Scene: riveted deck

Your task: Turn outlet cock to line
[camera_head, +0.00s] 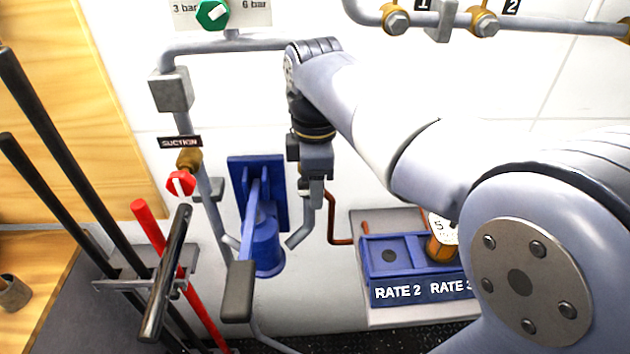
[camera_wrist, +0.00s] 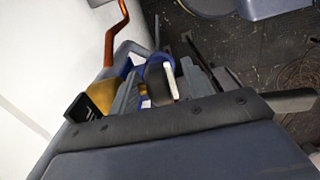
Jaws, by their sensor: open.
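The outlet cock appears to be the valve in the wrist view, with a brass body (camera_wrist: 101,94) and a blue knob (camera_wrist: 157,62) bearing a white pointer stripe (camera_wrist: 170,80). My gripper (camera_wrist: 158,82) is open, with its fingers on either side of the knob; I cannot tell whether they touch it. In the head view my gripper (camera_head: 316,192) points down at the wall pipe right of the blue pump and hides the cock. A dark label plate (camera_wrist: 82,108) sits beside the brass body, its lettering unreadable.
Left of my gripper are the blue hand pump (camera_head: 265,240) with its lever (camera_head: 238,290), and the red suction cock (camera_head: 180,184). A green knob (camera_head: 212,14) is above. A blue rate tray (camera_head: 400,290) is at right. Long bars (camera_head: 60,150) stand at left.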

